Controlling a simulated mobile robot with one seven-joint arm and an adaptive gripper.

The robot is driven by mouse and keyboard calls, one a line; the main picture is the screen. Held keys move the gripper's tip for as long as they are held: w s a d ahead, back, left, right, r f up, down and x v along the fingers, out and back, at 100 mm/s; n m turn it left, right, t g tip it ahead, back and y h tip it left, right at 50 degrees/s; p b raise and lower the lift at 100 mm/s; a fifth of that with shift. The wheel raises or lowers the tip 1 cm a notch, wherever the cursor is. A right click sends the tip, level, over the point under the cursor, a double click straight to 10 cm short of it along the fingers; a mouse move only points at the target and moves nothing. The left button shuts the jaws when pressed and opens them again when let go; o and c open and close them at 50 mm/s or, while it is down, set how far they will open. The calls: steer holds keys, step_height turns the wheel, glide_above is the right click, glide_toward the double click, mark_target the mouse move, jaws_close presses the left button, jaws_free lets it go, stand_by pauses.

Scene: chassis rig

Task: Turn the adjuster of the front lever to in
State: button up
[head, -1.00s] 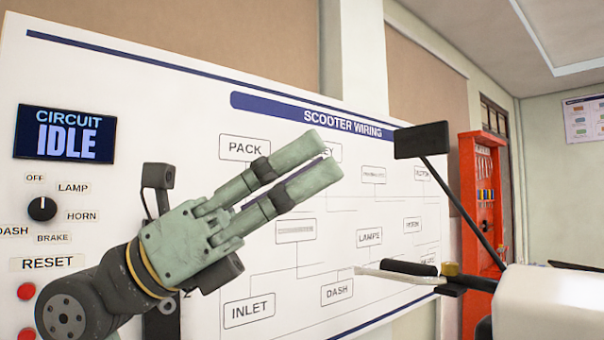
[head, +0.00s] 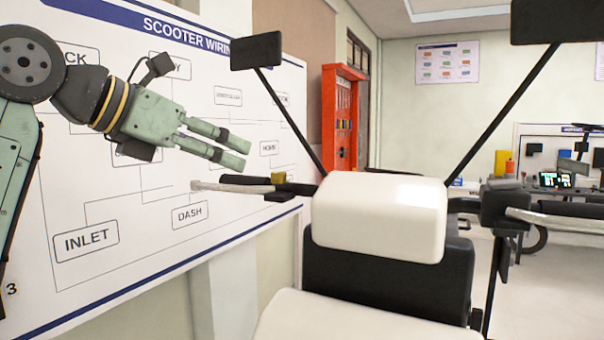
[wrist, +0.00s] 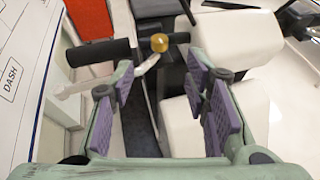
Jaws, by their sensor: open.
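A pale metal lever (head: 228,188) runs along a dark handlebar grip (head: 245,179) on the scooter's left side in the head view. A small gold knob (head: 279,178), which looks like the adjuster, sits at the lever's inner end. In the wrist view the gold knob (wrist: 159,42) is beyond the fingertips, near the middle, with the pale lever (wrist: 85,89) left of it. Its in or out marking is too small to read. My gripper (head: 234,150) is open and empty, above and a little left of the knob, not touching it. It also shows in the wrist view (wrist: 160,78).
The white scooter cowl (head: 380,215) stands right of the knob. A mirror stalk (head: 290,120) rises just behind it. The wiring board (head: 130,190) is close on the left. A second lever (head: 560,220) is at the far right.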

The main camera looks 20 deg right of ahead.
mark_target(273, 173)
steer(key=p+x, duration=0.2)
steer(key=x, duration=0.8)
steer(key=shift+d, duration=0.15)
steer(key=shift+c, duration=0.4)
jaws_close()
